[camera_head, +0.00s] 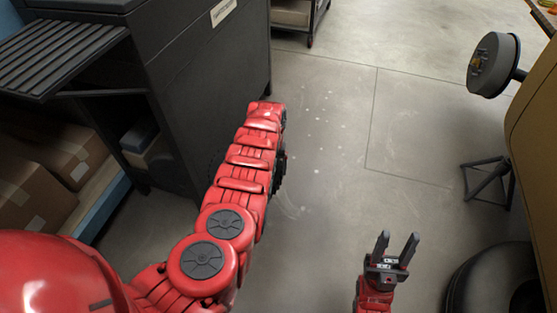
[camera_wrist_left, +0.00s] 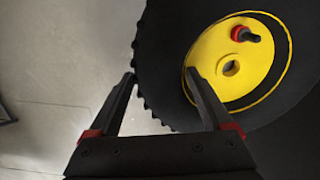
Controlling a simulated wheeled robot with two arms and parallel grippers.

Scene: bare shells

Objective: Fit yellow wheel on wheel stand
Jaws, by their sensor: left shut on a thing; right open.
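The yellow wheel (camera_wrist_left: 215,45) fills the right of the left wrist view, a yellow hub inside a black treaded tyre. A black peg with a red ring sticks out near its hub. My left gripper (camera_wrist_left: 160,78) is shut on the tyre, one finger on each side of its edge. In the head view my left arm hides this gripper and the wheel. My right gripper (camera_head: 398,238) is open and empty over the floor at the lower right. A grey disc on a dark tripod (camera_head: 490,66) stands at the right; I cannot tell whether it is the wheel stand.
A dark cabinet (camera_head: 205,65) stands left of my left arm, with a slatted shelf (camera_head: 62,50) and cardboard boxes (camera_head: 65,150). A black rounded object (camera_head: 490,280) lies at the lower right, beside a brown panel (camera_head: 535,130). The middle floor is clear.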

